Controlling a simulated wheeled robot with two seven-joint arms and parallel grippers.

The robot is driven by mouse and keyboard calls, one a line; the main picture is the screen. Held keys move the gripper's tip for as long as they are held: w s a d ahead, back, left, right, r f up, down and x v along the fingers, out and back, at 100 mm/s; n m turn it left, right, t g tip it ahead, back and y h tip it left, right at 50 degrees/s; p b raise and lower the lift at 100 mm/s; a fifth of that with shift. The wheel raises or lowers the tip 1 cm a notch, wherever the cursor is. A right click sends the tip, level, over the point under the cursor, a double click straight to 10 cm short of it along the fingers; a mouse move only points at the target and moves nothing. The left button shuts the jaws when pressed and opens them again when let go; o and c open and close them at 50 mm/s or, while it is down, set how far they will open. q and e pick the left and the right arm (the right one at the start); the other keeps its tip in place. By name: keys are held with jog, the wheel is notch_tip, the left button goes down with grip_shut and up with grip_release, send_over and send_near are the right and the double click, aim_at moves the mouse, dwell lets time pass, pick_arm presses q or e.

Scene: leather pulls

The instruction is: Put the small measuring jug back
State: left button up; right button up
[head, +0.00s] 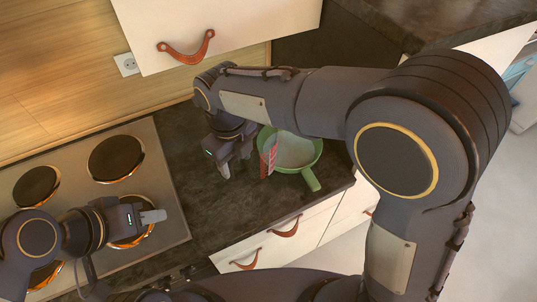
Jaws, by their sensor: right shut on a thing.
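My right gripper (236,163) reaches down from the long arm on the right, low over the dark worktop (215,215). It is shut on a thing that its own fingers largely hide. A small red and whitish piece (268,156) shows just right of the fingers, against the left side of a green pan; it looks like the small measuring jug, but its full shape is hidden. My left gripper (152,216) is at the lower left, above the front right burner of the hob. Its fingers point right and nothing shows in them; their gap is not visible.
The green pan (297,150) stands on the worktop, its handle toward the front edge. A hob (78,200) with several burners lies left. A white wall cabinet (235,30) with a leather pull hangs above. Drawers (300,228) with leather pulls are below. The worktop between hob and pan is clear.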

jog(key=s+d+r+n+b, duration=0.2)
jog(key=s+n+b, duration=1.2)
jog(key=n, duration=0.4)
jog(key=w+f+p, duration=0.1)
jog(key=w+f, duration=1.1)
jog(key=w, duration=0.1)
jog(key=shift+a+f, duration=0.3)
jog(key=shift+w, duration=0.1)
jog(key=shift+f, duration=0.2)
jog(key=o, duration=1.5)
